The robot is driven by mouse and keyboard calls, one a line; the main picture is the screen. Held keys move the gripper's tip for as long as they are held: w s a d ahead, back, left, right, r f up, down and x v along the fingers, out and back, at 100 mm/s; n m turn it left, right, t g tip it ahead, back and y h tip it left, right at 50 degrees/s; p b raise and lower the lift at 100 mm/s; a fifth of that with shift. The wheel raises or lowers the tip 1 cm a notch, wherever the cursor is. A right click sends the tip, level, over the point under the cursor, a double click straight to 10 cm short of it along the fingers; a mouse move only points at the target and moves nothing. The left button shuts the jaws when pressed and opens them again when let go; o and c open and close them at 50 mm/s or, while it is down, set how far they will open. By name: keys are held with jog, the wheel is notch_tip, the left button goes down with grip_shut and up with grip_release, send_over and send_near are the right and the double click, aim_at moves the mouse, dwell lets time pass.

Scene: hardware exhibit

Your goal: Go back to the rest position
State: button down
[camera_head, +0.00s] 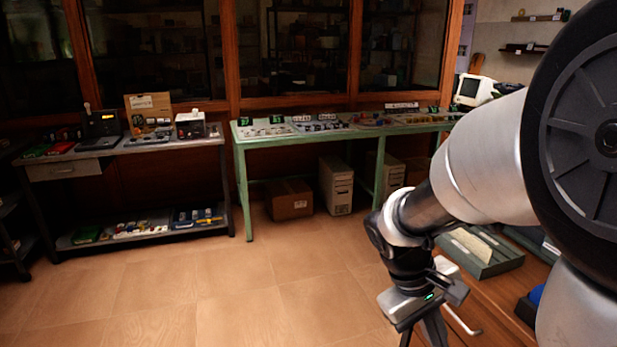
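My gripper (424,335) hangs at the end of my arm in the lower right of the head view. It points down beside a wooden table. Its fingers run off the bottom edge of the picture, so I cannot tell whether it is open or shut or holds anything. My arm's large silver and black links fill the right side and hide part of the table.
A wooden table (370,338) at lower right bears a grey-green box (490,262) and a blue thing (537,294). A green table (240,160) and a grey desk (110,152) stand along the glass cabinets. The tiled floor (240,290) between is clear.

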jog(key=s+a+r+m+t+y, duration=0.4)
jog(key=s+a+r+t+y, duration=0.25)
jog(key=r, duration=0.55)
notch_tip(320, 180, up, 20)
jog(key=a+h+p, duration=0.1)
jog(key=a+p, duration=0.1)
jog(key=p, duration=1.7)
jog(key=shift+s+f+h, duration=0.25)
jog(key=shift+s+h, duration=0.1)
jog(key=shift+s, duration=0.1)
